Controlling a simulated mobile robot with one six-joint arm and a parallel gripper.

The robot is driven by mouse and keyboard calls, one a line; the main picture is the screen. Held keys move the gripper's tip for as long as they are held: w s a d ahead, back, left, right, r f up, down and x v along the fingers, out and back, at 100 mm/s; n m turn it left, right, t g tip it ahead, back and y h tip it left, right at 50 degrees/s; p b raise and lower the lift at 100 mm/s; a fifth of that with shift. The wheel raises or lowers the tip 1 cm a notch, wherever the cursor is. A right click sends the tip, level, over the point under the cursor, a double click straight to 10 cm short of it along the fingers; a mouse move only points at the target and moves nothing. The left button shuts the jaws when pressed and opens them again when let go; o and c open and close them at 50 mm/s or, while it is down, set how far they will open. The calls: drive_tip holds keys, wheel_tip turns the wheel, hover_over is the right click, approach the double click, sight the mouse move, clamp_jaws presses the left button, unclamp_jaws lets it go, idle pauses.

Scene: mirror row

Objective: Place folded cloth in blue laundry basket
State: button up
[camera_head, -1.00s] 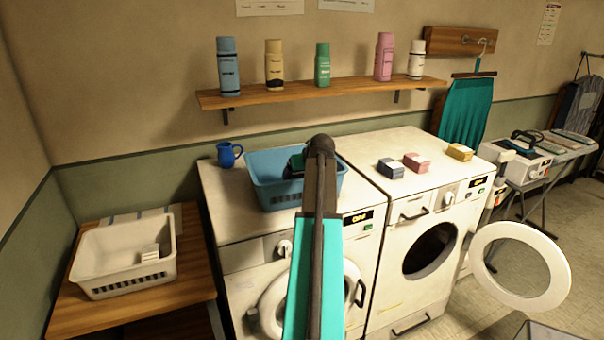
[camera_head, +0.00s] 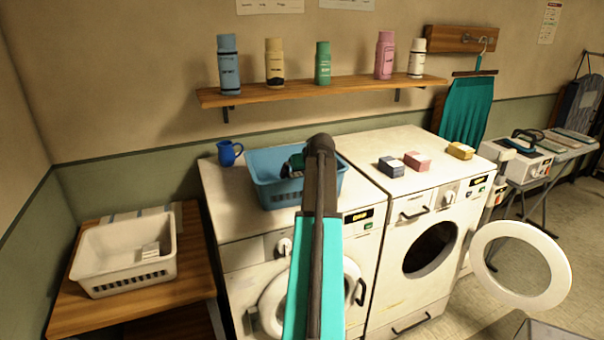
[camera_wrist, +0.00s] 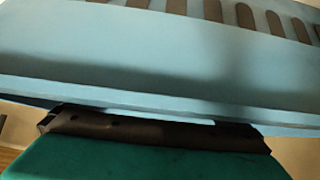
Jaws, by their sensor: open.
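The blue laundry basket (camera_head: 270,188) stands on the left washing machine. My gripper (camera_head: 296,163) is at this basket, over or inside its opening, partly hidden behind my own arm; I see no cloth in its open jaws. In the wrist view the basket's pale blue wall (camera_wrist: 150,65) with its slots fills the upper part, close in front of my gripper's dark end (camera_wrist: 155,130). A small white folded stack (camera_head: 150,252), which looks like cloth, lies in the white basket (camera_head: 97,243) at the left. My arm hides part of the blue basket's inside.
Several small blocks or folded pieces, blue-grey (camera_head: 391,167), pink (camera_head: 417,160) and yellow (camera_head: 460,151), lie on the right machine. A blue jug (camera_head: 228,153) stands left of the blue basket. Bottles line the shelf (camera_head: 330,92) above. A round door (camera_head: 535,266) hangs open.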

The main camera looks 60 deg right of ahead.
drive_tip(key=shift+r, duration=0.55)
drive_tip(key=b+v, duration=0.2)
drive_tip(key=v, duration=0.9)
drive_tip(key=shift+s+a+r+b, duration=0.2)
drive_tip(key=shift+s+a+b, duration=0.05)
drive_tip(key=shift+s+b, duration=0.1)
idle(0.3)
